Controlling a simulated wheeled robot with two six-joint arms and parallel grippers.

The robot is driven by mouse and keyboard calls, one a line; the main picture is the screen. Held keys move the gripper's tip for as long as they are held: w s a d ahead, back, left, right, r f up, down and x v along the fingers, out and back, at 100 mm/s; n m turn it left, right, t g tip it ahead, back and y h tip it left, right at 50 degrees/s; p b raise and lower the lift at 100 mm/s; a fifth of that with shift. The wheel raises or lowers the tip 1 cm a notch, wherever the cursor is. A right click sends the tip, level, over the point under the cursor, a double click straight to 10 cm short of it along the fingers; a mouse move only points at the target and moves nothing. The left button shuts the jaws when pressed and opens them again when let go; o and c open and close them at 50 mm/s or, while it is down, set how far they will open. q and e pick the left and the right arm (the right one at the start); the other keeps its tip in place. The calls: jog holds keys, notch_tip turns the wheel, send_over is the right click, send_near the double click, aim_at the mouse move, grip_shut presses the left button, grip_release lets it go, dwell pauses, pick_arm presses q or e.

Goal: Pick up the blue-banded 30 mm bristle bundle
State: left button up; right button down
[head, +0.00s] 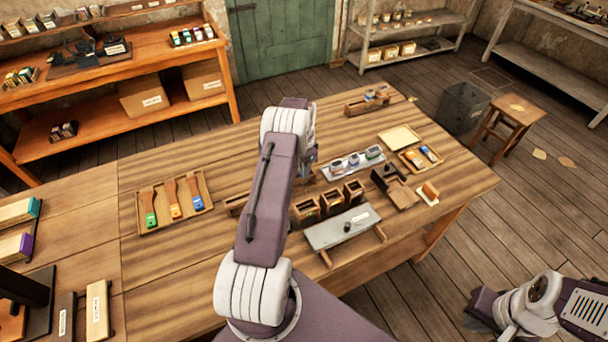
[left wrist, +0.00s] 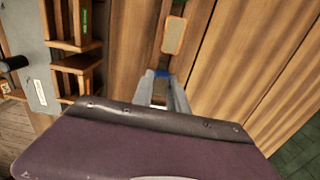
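My left arm reaches over the middle of the table in the head view and hides its own gripper there. In the left wrist view my left gripper (left wrist: 161,80) shows two grey fingers pointing down, with a gap between them. A small blue piece (left wrist: 161,73) shows at the fingertips, in line with a narrow wooden holder; it may be the blue band of a bundle. A pale patch shows between the fingers below it. I cannot tell whether the fingers press on it. My right arm shows at the lower right of the head view; its gripper cannot be made out.
Open wooden bins (head: 332,202) stand right of my left arm, behind a grey plate (head: 343,228). A tray of brushes (head: 174,203) lies to the left.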

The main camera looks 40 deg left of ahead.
pick_arm(q)
grip_shut()
